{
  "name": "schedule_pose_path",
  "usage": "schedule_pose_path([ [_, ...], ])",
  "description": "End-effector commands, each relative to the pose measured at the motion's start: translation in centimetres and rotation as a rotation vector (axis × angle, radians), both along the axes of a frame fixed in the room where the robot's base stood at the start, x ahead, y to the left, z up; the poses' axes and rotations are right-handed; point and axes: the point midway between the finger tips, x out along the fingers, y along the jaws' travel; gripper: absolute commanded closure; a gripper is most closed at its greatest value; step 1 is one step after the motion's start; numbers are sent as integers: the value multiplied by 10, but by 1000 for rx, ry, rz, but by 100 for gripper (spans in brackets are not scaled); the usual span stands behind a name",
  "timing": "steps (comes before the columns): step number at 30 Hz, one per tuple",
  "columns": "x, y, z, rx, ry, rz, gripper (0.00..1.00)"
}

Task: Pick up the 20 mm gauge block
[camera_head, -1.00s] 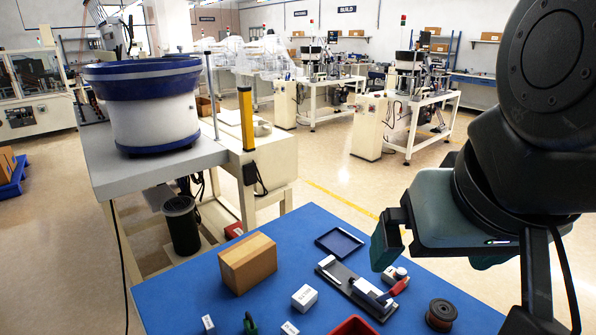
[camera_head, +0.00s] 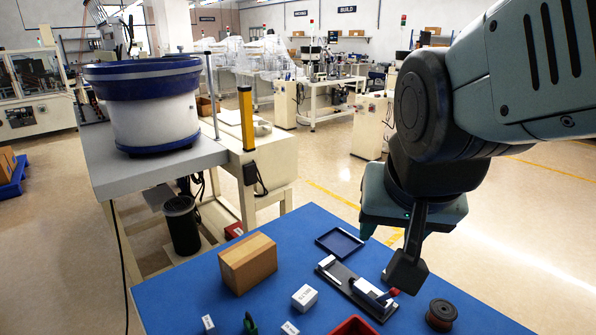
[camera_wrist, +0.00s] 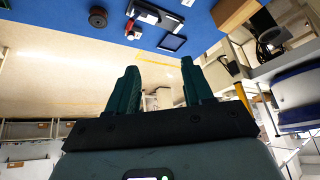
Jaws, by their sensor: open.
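Several small pale blocks lie on the blue table in the head view: a larger labelled white block (camera_head: 305,298), a small block (camera_head: 208,324) and another at the front edge (camera_head: 289,328). Their labels are too small to read, so I cannot tell which is the 20 mm gauge block. My gripper (camera_head: 405,272) hangs above the table's right side, beyond the dark fixture and well to the right of the blocks. In the wrist view my gripper (camera_wrist: 158,75) is open, its two fingers apart with nothing between them.
A dark fixture with a red-tipped handle (camera_head: 356,290) lies below my gripper. A dark spool (camera_head: 441,313), cardboard box (camera_head: 248,262), blue-lined tray (camera_head: 339,242), red bin (camera_head: 354,327) and green object (camera_head: 249,324) share the blue table (camera_head: 200,285). A bowl feeder (camera_head: 150,105) stands behind left.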

Motion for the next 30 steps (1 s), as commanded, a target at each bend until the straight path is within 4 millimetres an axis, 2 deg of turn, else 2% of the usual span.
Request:
schedule_pose_path([
  [1, 19, 8, -18, 23, 11, -26, 49],
  [6, 73, 41, -72, 149, -1, -114, 49],
  [9, 95, 65, -109, 250, 5, -166, 49],
  [13, 113, 100, -159, 409, 31, -244, 49],
  [17, 119, 137, -208, 596, 79, -340, 49],
  [20, 116, 166, -242, 752, 132, -434, 49],
  [24, 103, 205, -283, 985, 225, -595, 49],
  [30, 76, 250, -326, 1327, 381, -896, 49],
])
